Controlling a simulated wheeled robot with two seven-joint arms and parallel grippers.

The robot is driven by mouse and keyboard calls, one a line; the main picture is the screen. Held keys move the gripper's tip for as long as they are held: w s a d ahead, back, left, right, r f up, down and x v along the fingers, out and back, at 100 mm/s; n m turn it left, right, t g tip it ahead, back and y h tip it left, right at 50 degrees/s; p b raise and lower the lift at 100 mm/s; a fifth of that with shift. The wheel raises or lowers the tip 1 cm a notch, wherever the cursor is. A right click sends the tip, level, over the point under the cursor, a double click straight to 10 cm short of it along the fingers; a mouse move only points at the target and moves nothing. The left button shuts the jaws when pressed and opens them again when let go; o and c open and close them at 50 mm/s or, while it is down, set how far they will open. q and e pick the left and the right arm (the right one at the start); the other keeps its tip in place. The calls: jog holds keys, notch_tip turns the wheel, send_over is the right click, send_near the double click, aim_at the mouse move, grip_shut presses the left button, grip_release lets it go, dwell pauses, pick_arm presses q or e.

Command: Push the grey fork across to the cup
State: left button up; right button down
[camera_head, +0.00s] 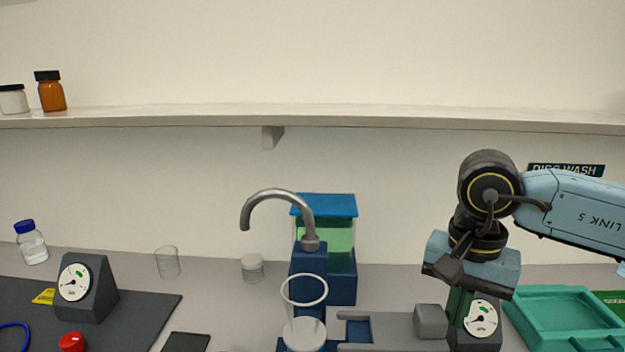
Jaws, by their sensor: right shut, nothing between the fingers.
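The grey fork (390,326) lies flat at the bottom centre-right, with a raised grey block (431,320) near its right end. Its two prongs point left, with a blue strip between them. A white-topped round piece, which looks like the cup (304,335), stands just left of the prongs, under a clear ring. A small gap seems to separate them. My right gripper (459,306) points down just right of the grey block, shut and empty. I cannot tell whether it touches the block. My left gripper is out of view.
A blue post with a curved metal spout (277,198) and a green-filled tank (340,240) stand behind the cup. A dial gauge (481,318) is behind my right gripper. A green tray (565,318) lies at the right. A dark mat (140,310) covers the left.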

aim_at(426, 311)
jog(key=shift+a, duration=0.15)
jog(key=shift+a, duration=1)
jog(key=shift+w+a+b, duration=0.2)
jog(key=shift+a+b, duration=0.15)
jog(key=shift+a, duration=1.35)
jog(key=shift+d, duration=0.65)
jog(key=shift+r+p, duration=2.05)
jog(key=shift+r, duration=2)
